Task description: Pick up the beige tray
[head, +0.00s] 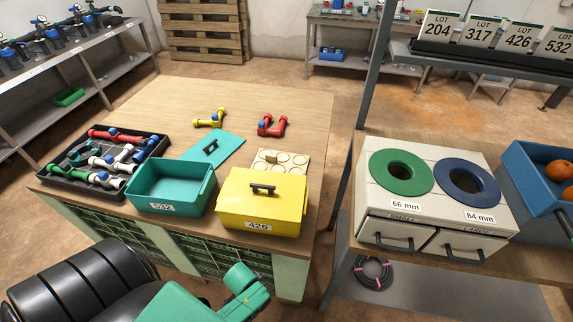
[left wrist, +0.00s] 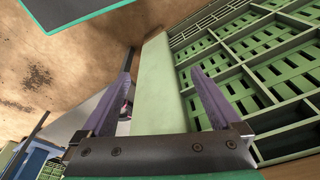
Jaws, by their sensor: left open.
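The beige tray (head: 281,159) lies flat on the wooden bench, with several round recesses in its top and a small tan piece on it. The yellow box stands in front of it and hides its near part. My left arm comes in at the bottom of the head view, below the bench's front edge and apart from the tray. In the left wrist view my left gripper (left wrist: 165,95) is open, its two fingers wide apart with nothing gripped. A pale green bench post shows beyond them. The tray is not in the left wrist view. My right gripper is not in view.
The yellow box (head: 262,207) marked 426 and the teal box (head: 172,191) marked 532 stand near the bench's front edge. A teal lid (head: 214,147), a yellow fitting (head: 210,119) and a red fitting (head: 272,126) lie behind. A black tray (head: 68,178) holds several fittings at left.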

